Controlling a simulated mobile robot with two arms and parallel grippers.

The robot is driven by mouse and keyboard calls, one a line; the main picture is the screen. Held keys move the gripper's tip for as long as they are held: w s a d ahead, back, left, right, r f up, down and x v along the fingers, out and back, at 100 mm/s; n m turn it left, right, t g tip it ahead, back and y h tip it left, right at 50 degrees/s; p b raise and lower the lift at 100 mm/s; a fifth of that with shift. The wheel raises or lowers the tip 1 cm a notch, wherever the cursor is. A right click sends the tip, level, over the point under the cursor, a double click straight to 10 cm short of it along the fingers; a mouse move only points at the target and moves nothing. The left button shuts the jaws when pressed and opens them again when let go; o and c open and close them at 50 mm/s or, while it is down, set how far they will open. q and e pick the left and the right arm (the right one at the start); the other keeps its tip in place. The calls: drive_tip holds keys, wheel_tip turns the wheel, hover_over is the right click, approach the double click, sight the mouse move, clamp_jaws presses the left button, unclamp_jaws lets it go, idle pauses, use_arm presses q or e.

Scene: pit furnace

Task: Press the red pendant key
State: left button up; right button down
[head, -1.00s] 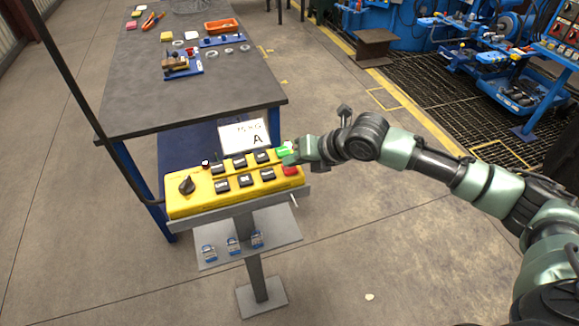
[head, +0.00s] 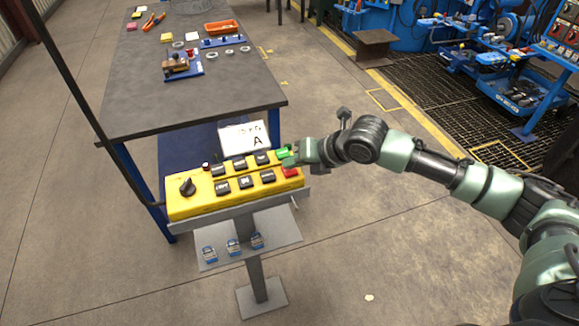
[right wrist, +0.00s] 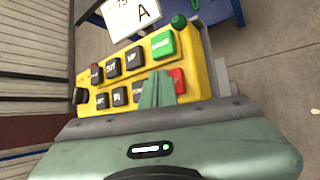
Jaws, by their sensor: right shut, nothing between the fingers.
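The yellow pendant box (head: 180,207) stands on a grey post and carries black keys, a dark knob, a green key (head: 283,152) and the red key (head: 290,172) at its right end. My right gripper (head: 291,162) is shut and empty, over the right end of the box between the green and red keys. In the right wrist view its closed fingers (right wrist: 157,84) partly cover the red key (right wrist: 179,80), and the green key (right wrist: 163,44) lies just past the tips. I cannot tell whether the fingers touch the box. My left gripper is out of view.
A sign marked A (head: 243,136) stands behind the box. A grey shelf (head: 285,228) with several small padlocks is on the post below. A workbench (head: 130,95) with tools is behind. The floor to the right of the post is clear.

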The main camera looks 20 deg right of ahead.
sight(293, 171)
drive_tip(key=shift+r+p, duration=0.35)
drive_tip(key=shift+r, duration=0.25)
wheel_tip(293, 171, up, 5)
drive_tip(key=p, duration=0.5)
drive_tip(key=shift+r, duration=0.1)
idle(0.7)
